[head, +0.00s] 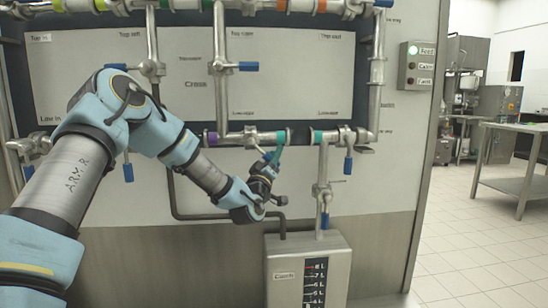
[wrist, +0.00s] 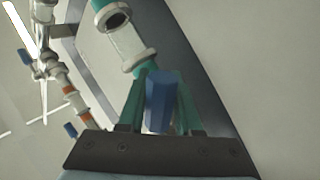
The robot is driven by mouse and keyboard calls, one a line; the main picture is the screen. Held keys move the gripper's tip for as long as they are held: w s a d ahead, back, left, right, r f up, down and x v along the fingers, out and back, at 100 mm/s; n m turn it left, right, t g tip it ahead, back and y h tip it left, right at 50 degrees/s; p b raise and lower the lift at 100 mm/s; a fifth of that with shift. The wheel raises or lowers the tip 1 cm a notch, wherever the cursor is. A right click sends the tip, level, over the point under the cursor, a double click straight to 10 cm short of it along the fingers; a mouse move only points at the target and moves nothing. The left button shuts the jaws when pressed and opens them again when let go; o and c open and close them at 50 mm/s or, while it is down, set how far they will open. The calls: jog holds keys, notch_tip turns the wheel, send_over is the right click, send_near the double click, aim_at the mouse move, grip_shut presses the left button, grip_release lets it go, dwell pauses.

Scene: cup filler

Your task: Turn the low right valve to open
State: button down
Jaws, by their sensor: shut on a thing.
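My gripper (head: 277,154) is at the low horizontal pipe, just below the valve (head: 252,138) between a purple band and a teal band. In the wrist view my gripper (wrist: 158,95) has its teal fingers on both sides of a blue handle (wrist: 158,103) and is shut on it. In the head view this handle is hidden behind the gripper. Another low valve (head: 345,136) is farther right, with its blue handle (head: 348,165) pointing straight down. I cannot read which label belongs to which valve.
A meter box (head: 308,270) stands below, with a vertical pipe (head: 322,185) and valve above it. Several other valves with blue handles sit on the surrounding pipes. A switch box (head: 417,66) with a lit green lamp is at right. Open floor and a table (head: 515,128) lie farther right.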

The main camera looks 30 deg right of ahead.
jog(key=shift+s, duration=0.1)
jog(key=c, duration=0.6)
grip_release()
jog(key=b+v, duration=0.1)
jog(key=v, duration=0.9)
jog(key=shift+s+a+f, duration=0.15)
jog(key=shift+s+a, duration=0.05)
jog(key=shift+a, duration=0.1)
